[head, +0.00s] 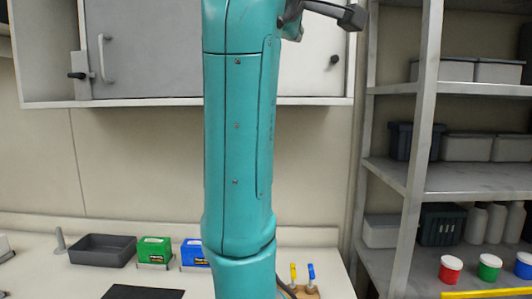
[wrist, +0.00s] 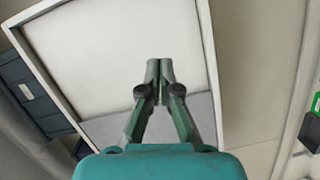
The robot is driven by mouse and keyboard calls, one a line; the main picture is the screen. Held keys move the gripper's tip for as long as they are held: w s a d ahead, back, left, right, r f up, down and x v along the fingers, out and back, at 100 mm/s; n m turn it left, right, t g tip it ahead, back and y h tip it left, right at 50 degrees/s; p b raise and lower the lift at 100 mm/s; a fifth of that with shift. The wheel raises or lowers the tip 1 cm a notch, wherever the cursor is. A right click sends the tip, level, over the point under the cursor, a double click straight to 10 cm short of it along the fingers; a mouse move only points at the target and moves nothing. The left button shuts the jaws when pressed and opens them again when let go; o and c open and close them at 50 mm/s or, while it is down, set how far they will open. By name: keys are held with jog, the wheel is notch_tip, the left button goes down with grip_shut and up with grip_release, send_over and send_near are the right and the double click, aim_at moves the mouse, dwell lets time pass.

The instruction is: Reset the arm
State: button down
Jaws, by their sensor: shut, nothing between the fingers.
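My gripper (wrist: 159,72) shows in the wrist view with its two fingertips together and nothing between them. Behind it is a large pale panel with a light frame. In the head view my teal arm stands upright through the middle of the picture. Part of a dark gripper (head: 350,17) shows at the top, right of the arm. The rest of it is cut off or hidden.
A grey wall cabinet (head: 150,50) hangs behind my arm. Below, a counter (head: 55,282) bears a dark tray (head: 102,250), a green box (head: 154,250), a blue box (head: 195,252) and two small valves (head: 311,274). A metal shelf (head: 455,172) with bins stands at the right.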

jog(key=w+f, duration=0.3)
jog(key=f, duration=0.7)
jog(key=w+f+y, duration=0.1)
jog(key=w+f, duration=0.3)
jog(key=f, duration=0.6)
jog(key=w+f, duration=0.3)
jog(key=f, duration=0.7)
jog(key=s+d+f+y, duration=0.2)
jog(key=s+f, duration=0.2)
jog(key=f, duration=1.1)
jog(key=s+d+f+y, duration=0.1)
jog(key=s+d+f, duration=0.15)
jog(key=f, duration=1.15)
jog(key=s+d+f+m+g+y, duration=0.1)
jog(key=s+d+f+m, duration=0.15)
jog(key=s+f, duration=0.8)
jog(key=s+d+f+m+y, duration=0.1)
jog(key=s+d+f+m, duration=0.15)
jog(key=s+f, duration=0.85)
jog(key=s+d+r+m, duration=0.1)
jog(key=s+r+m, duration=0.1)
jog(key=s, duration=0.8)
jog(key=s+d+r+m, duration=0.2)
jog(key=s, duration=0.8)
jog(key=s+d+r+m+g+h, duration=0.1)
jog(key=s+r+m, duration=0.1)
jog(key=s, duration=0.8)
jog(key=shift+d+m, duration=0.25)
jog(key=shift+m, duration=0.25)
jog(key=shift+r, duration=0.1)
